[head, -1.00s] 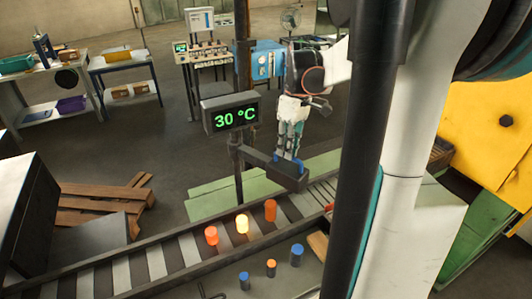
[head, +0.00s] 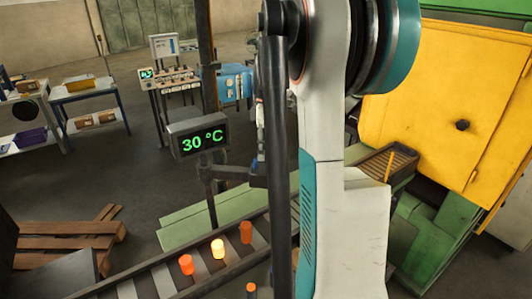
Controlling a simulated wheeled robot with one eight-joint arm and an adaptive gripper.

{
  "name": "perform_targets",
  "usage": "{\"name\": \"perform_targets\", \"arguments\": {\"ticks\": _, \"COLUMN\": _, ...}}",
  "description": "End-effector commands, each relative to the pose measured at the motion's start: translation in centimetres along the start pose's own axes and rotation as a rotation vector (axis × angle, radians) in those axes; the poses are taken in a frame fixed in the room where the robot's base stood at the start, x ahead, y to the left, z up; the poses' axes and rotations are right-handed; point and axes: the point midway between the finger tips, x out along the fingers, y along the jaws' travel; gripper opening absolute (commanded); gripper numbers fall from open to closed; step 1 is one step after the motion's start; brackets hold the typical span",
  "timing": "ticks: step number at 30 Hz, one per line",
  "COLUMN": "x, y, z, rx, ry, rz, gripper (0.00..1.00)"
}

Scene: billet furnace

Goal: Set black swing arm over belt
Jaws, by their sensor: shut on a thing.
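The black swing arm (head: 228,172) juts rightward from a dark upright post (head: 206,100), below the display box (head: 197,139) that reads 30 °C. Its far end goes behind my own arm, so I cannot see how far it reaches over the belt. The belt (head: 157,280) is a slatted roller conveyor running from lower left up to the right. Only a sliver of my gripper (head: 259,168) shows, at the left edge of my arm links, with a bit of blue fingertip by the swing arm. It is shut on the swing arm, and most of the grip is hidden.
Orange-hot billets (head: 186,264) and a brighter one (head: 218,249) stand upright on the belt. A yellow machine door (head: 440,110) fills the right. Wooden pallets (head: 65,243) lie at left. Benches (head: 95,100) stand behind. Open floor lies between.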

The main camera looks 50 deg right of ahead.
Motion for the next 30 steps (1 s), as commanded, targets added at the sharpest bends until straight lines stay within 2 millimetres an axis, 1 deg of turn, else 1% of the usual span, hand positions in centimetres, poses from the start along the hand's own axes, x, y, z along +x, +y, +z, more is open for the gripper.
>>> {"name": "perform_targets", "arguments": {"ticks": 6, "x": -0.1, "y": 0.2, "z": -0.1, "rx": -0.005, "ry": 0.002, "rz": 0.006, "gripper": 0.0}}
{"name": "perform_targets", "arguments": {"ticks": 7, "x": -0.1, "y": 0.2, "z": -0.1, "rx": -0.005, "ry": 0.002, "rz": 0.006, "gripper": 0.15}}
{"name": "perform_targets", "arguments": {"ticks": 8, "x": -0.1, "y": 0.2, "z": -0.1, "rx": -0.004, "ry": 0.002, "rz": 0.007, "gripper": 0.22}}
{"name": "perform_targets", "arguments": {"ticks": 9, "x": -0.1, "y": 0.2, "z": -0.1, "rx": -0.004, "ry": 0.002, "rz": 0.006, "gripper": 0.31}}
{"name": "perform_targets", "arguments": {"ticks": 19, "x": -0.1, "y": 0.1, "z": -0.1, "rx": -0.002, "ry": 0.001, "rz": 0.004, "gripper": 0.31}}
{"name": "perform_targets", "arguments": {"ticks": 22, "x": -0.7, "y": 0.1, "z": -0.1, "rx": -0.002, "ry": 0.001, "rz": 0.004, "gripper": 0.31}}
{"name": "perform_targets", "arguments": {"ticks": 26, "x": -2.5, "y": 0.1, "z": -0.1, "rx": -0.001, "ry": 0.001, "rz": 0.003, "gripper": 0.31}}
{"name": "perform_targets", "arguments": {"ticks": 30, "x": -5.3, "y": 0.0, "z": -0.1, "rx": -0.001, "ry": 0.001, "rz": 0.004, "gripper": 0.31}}
